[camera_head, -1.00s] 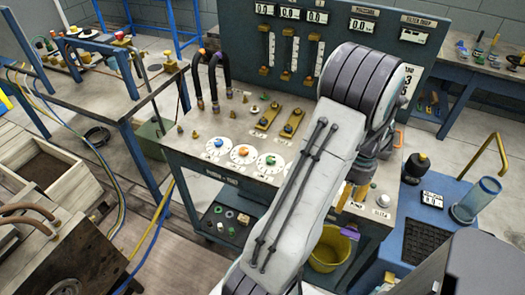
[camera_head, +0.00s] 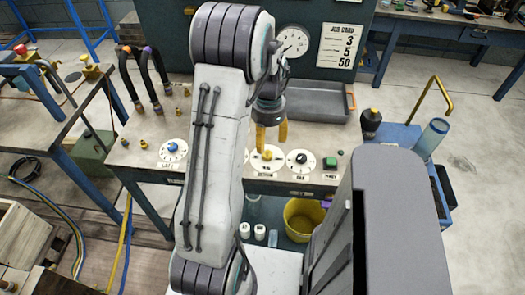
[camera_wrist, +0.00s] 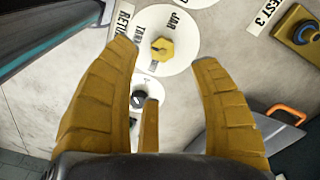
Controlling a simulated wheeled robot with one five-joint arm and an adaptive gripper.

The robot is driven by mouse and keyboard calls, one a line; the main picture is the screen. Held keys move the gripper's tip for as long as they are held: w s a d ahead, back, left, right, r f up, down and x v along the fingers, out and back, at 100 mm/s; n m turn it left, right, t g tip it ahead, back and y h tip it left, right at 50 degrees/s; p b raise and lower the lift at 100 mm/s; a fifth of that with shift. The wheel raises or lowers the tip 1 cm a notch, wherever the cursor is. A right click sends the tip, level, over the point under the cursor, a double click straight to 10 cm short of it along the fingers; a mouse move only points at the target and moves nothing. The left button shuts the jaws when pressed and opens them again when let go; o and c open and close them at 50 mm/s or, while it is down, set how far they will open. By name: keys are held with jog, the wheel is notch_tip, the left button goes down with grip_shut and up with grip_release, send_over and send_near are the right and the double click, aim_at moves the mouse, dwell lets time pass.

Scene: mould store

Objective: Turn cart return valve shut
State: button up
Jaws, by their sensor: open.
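The return valve is a yellow knob (camera_wrist: 162,50) on a white round dial marked "TANK" and "JAR" in the wrist view, next to a partly cut-off label reading "RETU". A small grey mark sits at the knob's lower-left edge. In the head view a yellow knob on a white dial (camera_head: 267,156) shows just below my gripper (camera_head: 271,136). In the wrist view my gripper (camera_wrist: 165,60) is open and empty, its yellow fingers on either side of the knob and apart from it. A third finger stands between them, lower down.
A dial with a dark knob (camera_head: 301,158) and a green button (camera_head: 330,163) lie to the right. A blue-knob dial (camera_head: 173,149) is at left, hoses behind it. A grey tray (camera_head: 318,108) is at the back. A yellow bucket (camera_head: 303,222) is below the bench edge.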

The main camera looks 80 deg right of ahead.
aim_at(267, 153)
jog(key=shift+d+m, duration=0.15)
jog(key=shift+m, duration=0.65)
jog(key=shift+f+m, duration=0.15)
jog(key=shift+m, duration=0.15)
jog(key=shift+f+p, duration=0.3)
jog(key=shift+f, duration=3.25)
jog(key=shift+o, duration=0.2)
grip_shut()
